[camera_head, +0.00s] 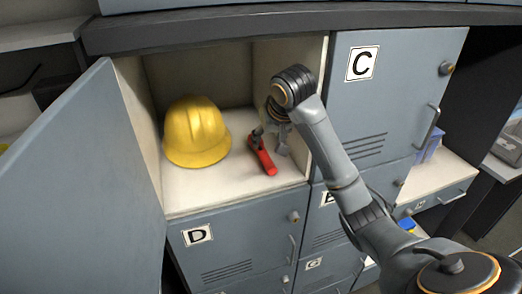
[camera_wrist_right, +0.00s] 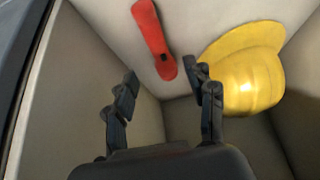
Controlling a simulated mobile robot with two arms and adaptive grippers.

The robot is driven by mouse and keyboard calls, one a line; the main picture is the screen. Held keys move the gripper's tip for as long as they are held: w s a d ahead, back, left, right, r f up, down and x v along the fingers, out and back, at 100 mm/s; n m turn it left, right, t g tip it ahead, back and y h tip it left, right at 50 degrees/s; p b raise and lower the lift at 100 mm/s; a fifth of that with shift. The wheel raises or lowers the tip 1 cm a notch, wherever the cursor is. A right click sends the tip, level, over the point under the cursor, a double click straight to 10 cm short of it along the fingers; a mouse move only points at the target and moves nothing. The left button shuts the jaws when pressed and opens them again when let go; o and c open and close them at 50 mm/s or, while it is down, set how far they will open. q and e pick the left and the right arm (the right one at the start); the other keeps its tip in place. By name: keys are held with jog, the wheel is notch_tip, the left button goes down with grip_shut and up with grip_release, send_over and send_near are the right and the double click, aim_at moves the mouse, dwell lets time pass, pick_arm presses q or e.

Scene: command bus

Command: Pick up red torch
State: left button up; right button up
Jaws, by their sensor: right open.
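The red torch (camera_head: 264,160) lies on the white floor of an open locker, right of a yellow hard hat. It also shows in the right wrist view (camera_wrist_right: 153,36), with its lower end between the fingertips in the picture and the rest reaching toward the top edge. My right gripper (camera_head: 269,142) is inside the locker, right at the torch in the head view. Its two fingers (camera_wrist_right: 161,78) are apart with nothing held between them. One finger partly covers the torch's far end in the head view. I cannot tell whether they touch. My left gripper is not in view.
The yellow hard hat (camera_head: 196,132) stands left of the torch and also shows in the wrist view (camera_wrist_right: 245,68). The open locker door (camera_head: 80,185) is at the left. A closed locker door marked C (camera_head: 395,100) is at the right, behind my right arm.

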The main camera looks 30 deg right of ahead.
aim_at(263, 150)
jog(key=b+x, duration=0.1)
jog(key=x, duration=0.2)
jog(key=shift+a, duration=0.1)
jog(key=shift+b+x, duration=0.45)
jog(key=shift+x, duration=0.6)
jog(key=shift+w+d+f+p, duration=0.25)
jog(key=shift+w+f+p, duration=0.25)
jog(key=shift+w+f, duration=0.1)
jog(key=shift+w+d+f+p, duration=0.25)
jog(key=shift+w+f+p, duration=0.25)
jog(key=shift+f, duration=0.15)
jog(key=shift+w+f, duration=0.1)
jog(key=shift+f, duration=0.25)
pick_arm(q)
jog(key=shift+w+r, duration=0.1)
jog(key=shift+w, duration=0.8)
pick_arm(e)
jog(key=shift+c, duration=0.5)
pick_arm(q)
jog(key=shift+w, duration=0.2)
pick_arm(e)
jog(key=shift+r, duration=0.1)
grip_shut()
